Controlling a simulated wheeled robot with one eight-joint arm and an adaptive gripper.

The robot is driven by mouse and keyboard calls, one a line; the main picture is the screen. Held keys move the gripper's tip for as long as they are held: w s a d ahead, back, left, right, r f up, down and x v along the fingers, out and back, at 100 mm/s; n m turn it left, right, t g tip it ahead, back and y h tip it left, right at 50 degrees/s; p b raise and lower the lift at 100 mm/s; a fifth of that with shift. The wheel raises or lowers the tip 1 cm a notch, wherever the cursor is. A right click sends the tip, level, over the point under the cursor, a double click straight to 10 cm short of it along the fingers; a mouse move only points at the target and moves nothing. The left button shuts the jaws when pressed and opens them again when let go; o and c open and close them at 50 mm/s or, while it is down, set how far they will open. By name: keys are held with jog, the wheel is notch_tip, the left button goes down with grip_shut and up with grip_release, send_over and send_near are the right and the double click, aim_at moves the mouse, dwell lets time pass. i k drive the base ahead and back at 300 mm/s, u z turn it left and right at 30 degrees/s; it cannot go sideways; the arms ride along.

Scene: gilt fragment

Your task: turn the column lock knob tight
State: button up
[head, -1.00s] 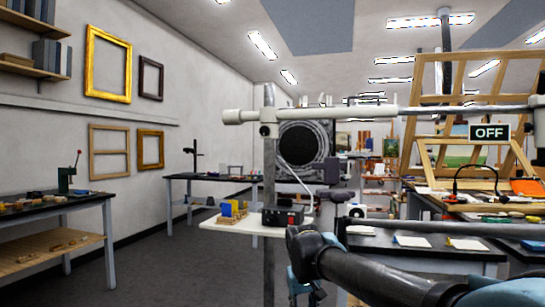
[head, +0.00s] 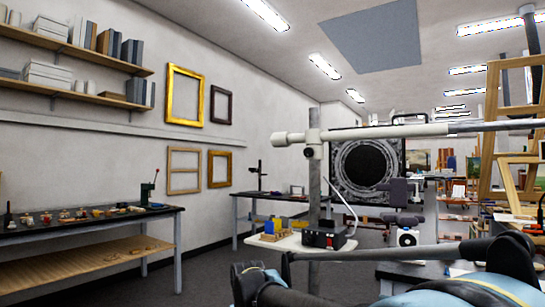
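An upright metal column (head: 314,185) stands at the middle of the head view. A white clamp (head: 314,137) on it carries a long white horizontal arm (head: 390,132). A small dark round knob (head: 308,152) shows on the clamp's near side, just left of the column. It is too small to tell how tight it is. My dark and blue arm links fill the bottom right. A dark and blue part of my arm's end shows low at the bottom centre, below the clamp and apart from the knob. My gripper's fingers cannot be made out.
A small white table (head: 290,243) by the column holds a black box (head: 325,235) and yellow and blue pieces. A workbench (head: 90,222) stands at left, another dark table (head: 270,194) behind. A large dark round device (head: 368,168) stands behind the column. Floor at centre left is clear.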

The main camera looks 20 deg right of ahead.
aim_at(308, 152)
jog(key=u, duration=1.2)
jog(key=k, duration=1.35)
jog(key=z, duration=0.7)
jog(key=i, duration=1)
